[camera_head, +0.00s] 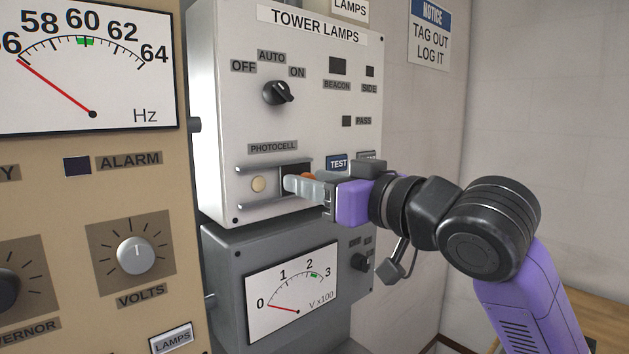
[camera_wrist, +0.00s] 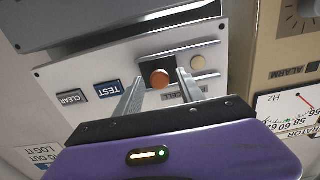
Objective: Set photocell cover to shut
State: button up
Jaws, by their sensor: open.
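The photocell cover (camera_head: 293,171) looks like a dark plate with an orange knob, at the right part of two horizontal rails under the PHOTOCELL label (camera_head: 273,148). A round cream disc (camera_head: 258,184) shows bare to its left. In the wrist view the orange knob (camera_wrist: 160,78) stands on the dark plate (camera_wrist: 165,63), with the cream disc (camera_wrist: 197,62) to its right. My gripper (camera_head: 290,184) is open at the cover; its fingers hide part of it in the head view. In the wrist view the fingers are on either side of the knob; I cannot tell whether they touch it.
The cover is on the white TOWER LAMPS box (camera_head: 225,130), which has a rotary knob (camera_head: 278,92) above and a TEST button (camera_head: 337,163) close to my gripper. A grey meter box (camera_head: 225,265) is below. A tan panel (camera_head: 150,190) stands at the left.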

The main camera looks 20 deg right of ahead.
jog(key=shift+c, duration=0.3)
grip_shut()
dwell(1.1)
